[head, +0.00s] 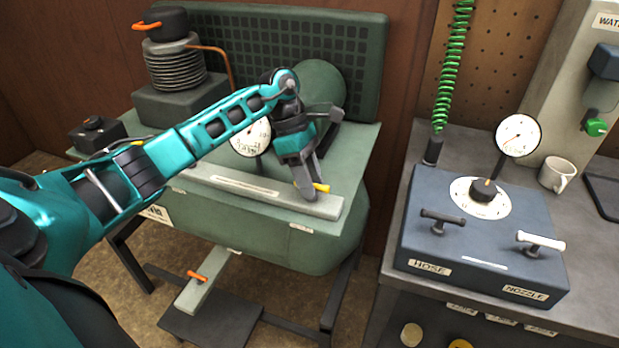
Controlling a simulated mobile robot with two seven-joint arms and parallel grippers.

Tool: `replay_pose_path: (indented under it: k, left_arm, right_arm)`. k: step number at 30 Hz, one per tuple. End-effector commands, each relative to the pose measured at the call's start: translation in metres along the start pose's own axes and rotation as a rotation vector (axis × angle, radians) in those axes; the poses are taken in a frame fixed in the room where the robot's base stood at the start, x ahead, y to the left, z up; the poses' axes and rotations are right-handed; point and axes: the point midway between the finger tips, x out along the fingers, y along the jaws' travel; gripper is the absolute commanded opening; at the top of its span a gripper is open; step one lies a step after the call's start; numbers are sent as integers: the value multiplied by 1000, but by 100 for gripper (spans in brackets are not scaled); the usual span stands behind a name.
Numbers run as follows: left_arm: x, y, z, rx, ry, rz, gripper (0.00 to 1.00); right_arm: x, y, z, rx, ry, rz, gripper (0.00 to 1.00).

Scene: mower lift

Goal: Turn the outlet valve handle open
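My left arm reaches in from the left across the green compressor (300,252). My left gripper (308,193) points down at the right end of the pale grey bar on the compressor's top. The finger gap cannot be made out. My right gripper is not in view.
A round gauge (250,138) stands behind my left forearm. Orange levers show on the pump head (146,25) and on the lower pale bar (197,276). To the right, a bench holds a blue hose-and-nozzle box (480,245) with a gauge (518,135) and a mug (557,174).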

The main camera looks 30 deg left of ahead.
Motion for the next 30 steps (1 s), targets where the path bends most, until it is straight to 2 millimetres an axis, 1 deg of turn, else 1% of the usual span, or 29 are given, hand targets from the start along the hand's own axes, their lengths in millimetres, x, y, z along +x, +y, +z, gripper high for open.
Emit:
replay_pose_path:
  k: [2, 14, 24, 30]
  left_arm:
    - [0, 0, 0, 0, 0, 0, 38]
    - [0, 0, 0, 0, 0, -2, 0]
    - [0, -1, 0, -10, -1, 0, 0]
    - [0, -2, -1, -71, -12, 24, 0]
  right_arm:
    - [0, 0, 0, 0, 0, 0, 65]
    - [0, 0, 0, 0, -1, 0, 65]
    - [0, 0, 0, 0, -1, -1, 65]
    - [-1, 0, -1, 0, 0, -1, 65]
